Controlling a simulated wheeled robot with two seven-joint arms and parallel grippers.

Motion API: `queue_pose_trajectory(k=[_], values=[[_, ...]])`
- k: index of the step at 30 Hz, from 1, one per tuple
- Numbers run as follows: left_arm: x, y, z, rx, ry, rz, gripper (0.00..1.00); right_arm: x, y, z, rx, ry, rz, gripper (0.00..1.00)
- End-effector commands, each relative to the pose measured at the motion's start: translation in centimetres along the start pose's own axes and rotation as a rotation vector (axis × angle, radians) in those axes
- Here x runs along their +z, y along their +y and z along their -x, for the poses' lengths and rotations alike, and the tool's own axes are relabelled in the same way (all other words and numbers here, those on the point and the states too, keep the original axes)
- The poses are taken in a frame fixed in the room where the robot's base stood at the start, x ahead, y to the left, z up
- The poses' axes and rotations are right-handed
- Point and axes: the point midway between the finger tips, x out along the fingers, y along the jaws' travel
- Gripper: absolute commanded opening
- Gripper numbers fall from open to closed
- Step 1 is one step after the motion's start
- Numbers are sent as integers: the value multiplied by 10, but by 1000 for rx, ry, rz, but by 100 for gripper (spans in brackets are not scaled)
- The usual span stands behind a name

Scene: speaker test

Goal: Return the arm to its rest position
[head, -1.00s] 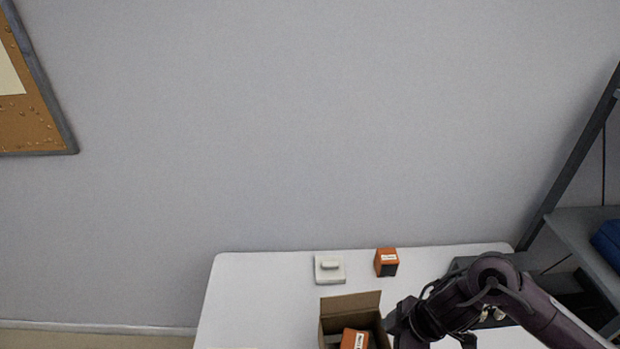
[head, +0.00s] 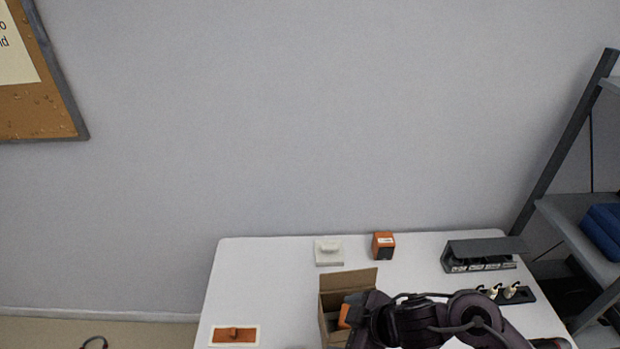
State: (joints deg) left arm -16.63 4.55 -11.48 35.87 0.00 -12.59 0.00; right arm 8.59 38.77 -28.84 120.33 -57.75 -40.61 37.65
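My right arm (head: 440,322) comes in from the lower right and lies over the table (head: 225,290) at the bottom of the head view. Its front end overlaps the right side of an open cardboard box (head: 348,282). My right gripper's fingertips cannot be made out, so I cannot tell whether it is open or shut. A bit of an orange thing (head: 345,314) shows at the box between its wall and my arm; whether it is held cannot be seen. My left gripper is not in view.
An orange-and-black cube (head: 383,245) and a white block (head: 328,252) stand at the table's back. An orange plate (head: 234,335) lies front left. A grey rack (head: 482,254) and a power strip (head: 518,295) are at right, beside a shelf (head: 575,225).

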Motion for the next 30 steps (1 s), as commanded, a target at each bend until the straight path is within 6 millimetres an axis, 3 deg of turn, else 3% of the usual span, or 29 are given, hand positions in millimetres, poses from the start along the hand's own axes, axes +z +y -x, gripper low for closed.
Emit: queue_pose_trajectory(k=[4, 8, 12, 16, 25, 30], values=[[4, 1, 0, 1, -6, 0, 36, -23, 4, 7, 131, 40, -108, 85], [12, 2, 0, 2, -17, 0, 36, -18, 14, 25, 257, 4, -284, 85], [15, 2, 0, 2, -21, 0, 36, 13, 16, 49, 334, -103, -495, 85], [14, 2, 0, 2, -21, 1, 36, 48, 6, 69, 349, -212, -663, 85], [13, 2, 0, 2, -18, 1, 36, 114, -43, 109, 281, -441, -991, 85], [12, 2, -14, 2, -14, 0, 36, 142, -44, 55, 276, -449, -975, 85]])
